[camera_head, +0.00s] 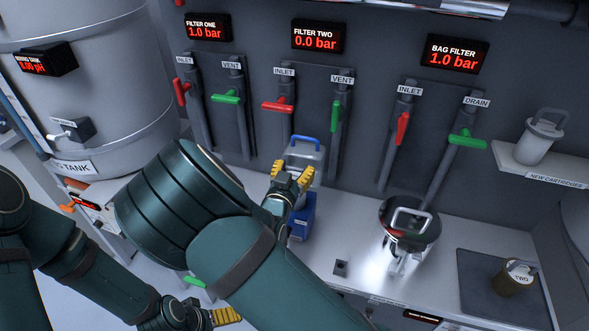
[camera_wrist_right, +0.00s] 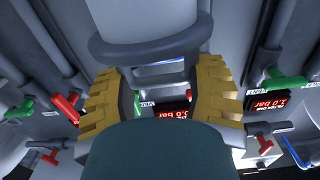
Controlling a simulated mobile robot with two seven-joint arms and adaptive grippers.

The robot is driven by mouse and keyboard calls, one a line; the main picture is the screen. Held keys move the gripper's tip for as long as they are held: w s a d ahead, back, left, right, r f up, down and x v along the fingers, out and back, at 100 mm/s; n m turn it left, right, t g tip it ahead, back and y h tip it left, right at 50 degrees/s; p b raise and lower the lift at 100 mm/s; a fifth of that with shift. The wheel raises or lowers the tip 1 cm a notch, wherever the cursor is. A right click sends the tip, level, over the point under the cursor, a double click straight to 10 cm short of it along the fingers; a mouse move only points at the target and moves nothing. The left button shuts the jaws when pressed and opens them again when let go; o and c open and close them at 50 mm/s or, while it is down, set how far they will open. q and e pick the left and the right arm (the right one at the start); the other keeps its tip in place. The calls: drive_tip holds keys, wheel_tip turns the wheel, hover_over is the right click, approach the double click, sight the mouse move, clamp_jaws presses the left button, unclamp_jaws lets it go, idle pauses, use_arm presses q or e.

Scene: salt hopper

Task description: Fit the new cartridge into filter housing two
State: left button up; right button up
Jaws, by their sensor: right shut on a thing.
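My right gripper (camera_head: 293,177) is at the middle of the counter, in front of a grey-white body with a blue handle (camera_head: 304,142) and above a blue housing (camera_head: 301,218). In the wrist view its yellow fingers (camera_wrist_right: 160,92) are shut on a grey handle below a dark flange and pale cylinder, which looks like the new cartridge (camera_wrist_right: 155,22). In the head view the gripper and arm mostly hide the held part, so I cannot tell whether it is inside the housing. My left gripper (camera_head: 225,316) is low at the bottom edge, its jaw gap unclear.
Another pale cartridge (camera_head: 537,140) stands on the right shelf (camera_head: 556,180). A brown cartridge marked TWO (camera_head: 515,280) stands on a dark mat (camera_head: 475,268). The metal bag filter (camera_head: 418,238) stands right of my gripper. The filter two display (camera_head: 317,37) reads 0.0 bar.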

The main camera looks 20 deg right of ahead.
drive_tip(key=shift+f+b, duration=1.55)
drive_tip(key=shift+f, duration=0.55)
idle(0.3)
drive_tip(key=o, duration=1.3)
drive_tip(key=shift+o, duration=0.2)
drive_tip(key=shift+o, duration=0.8)
drive_tip(key=v, duration=0.6)
